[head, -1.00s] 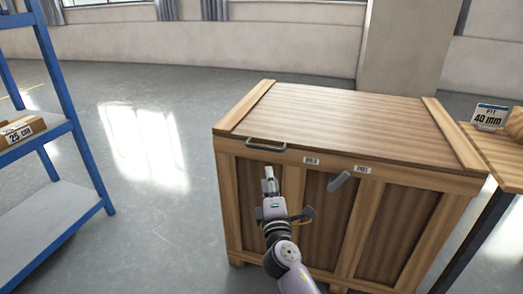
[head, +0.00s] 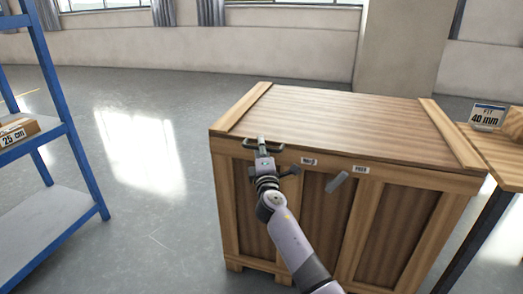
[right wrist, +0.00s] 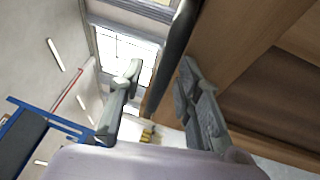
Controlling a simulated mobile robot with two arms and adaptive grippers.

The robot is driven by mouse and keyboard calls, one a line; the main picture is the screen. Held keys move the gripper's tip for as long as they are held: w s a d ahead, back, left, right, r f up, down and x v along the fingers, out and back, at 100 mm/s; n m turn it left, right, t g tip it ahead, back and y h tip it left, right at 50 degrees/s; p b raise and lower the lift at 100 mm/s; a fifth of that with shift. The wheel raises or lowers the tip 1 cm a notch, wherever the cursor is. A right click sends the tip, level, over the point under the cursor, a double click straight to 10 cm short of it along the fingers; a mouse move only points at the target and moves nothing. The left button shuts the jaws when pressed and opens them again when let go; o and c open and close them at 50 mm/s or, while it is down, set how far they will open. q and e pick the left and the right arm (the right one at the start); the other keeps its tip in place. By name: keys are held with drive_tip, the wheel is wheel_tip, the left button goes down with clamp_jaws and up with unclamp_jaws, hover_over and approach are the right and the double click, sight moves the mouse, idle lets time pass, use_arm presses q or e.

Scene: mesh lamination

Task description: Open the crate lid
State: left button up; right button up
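The wooden crate (head: 300,215) stands on the floor, its flat plank lid (head: 340,115) down on top. A grey bar handle (head: 279,148) is on the upper front edge, towards the left. My right gripper (head: 262,141) is at the handle, its fingertips partly overlapping it. In the right wrist view my right gripper (right wrist: 160,67) has its two fingers apart, with the dark handle bar (right wrist: 180,37) passing between them. I cannot tell whether a finger touches the bar. My left gripper is not in view.
A blue shelf rack (head: 62,95) with a box labelled 25 cm (head: 17,133) stands at the left. A wooden table (head: 500,153) with a 40 mm sign (head: 487,117) stands close at the right. The floor between rack and crate is clear.

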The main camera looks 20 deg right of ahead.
clamp_jaws()
idle(0.8)
